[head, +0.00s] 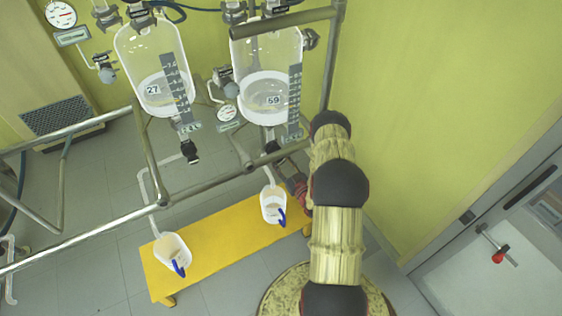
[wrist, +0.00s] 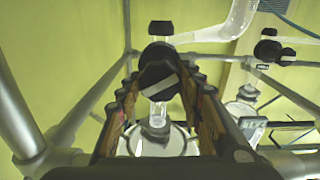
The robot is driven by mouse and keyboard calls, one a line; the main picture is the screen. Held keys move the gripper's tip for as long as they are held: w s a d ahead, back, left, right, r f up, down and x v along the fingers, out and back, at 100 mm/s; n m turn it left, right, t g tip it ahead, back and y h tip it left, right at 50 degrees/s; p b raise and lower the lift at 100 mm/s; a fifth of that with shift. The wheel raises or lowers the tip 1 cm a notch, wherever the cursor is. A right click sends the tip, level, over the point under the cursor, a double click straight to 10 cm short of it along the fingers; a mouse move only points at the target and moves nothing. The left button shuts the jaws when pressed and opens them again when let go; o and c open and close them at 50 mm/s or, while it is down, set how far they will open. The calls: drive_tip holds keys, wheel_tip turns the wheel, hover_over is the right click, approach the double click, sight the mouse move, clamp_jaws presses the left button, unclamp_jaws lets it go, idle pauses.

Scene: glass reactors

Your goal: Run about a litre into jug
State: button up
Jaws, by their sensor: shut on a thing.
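My gripper (wrist: 160,85) is shut on the black drain valve handle (wrist: 158,68) in the wrist view, with a finger on each side of it. In the head view my arm hides most of the gripper, below the right reactor. That glass reactor, marked 59 (head: 270,80), holds pale liquid and has a dark level scale on its side. A white jug (head: 270,203) with a blue handle stands below its outlet at the right end of a yellow bench (head: 222,232). I cannot tell how much is in the jug.
A second reactor, marked 27 (head: 150,65), hangs at left, with another blue-handled jug (head: 172,252) on the bench's left end. Metal frame rails (head: 90,230) cross in front of the reactors. A green wall (head: 430,90) stands close at right.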

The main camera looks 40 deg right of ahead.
drive_tip(key=c, duration=0.4)
drive_tip(key=shift+c, duration=0.2)
drive_tip(key=shift+d+m, duration=0.1)
drive_tip(key=shift+m, duration=2.6)
drive_tip(key=o, duration=1)
drive_tip(key=shift+o, duration=0.9)
drive_tip(key=shift+s, duration=0.1)
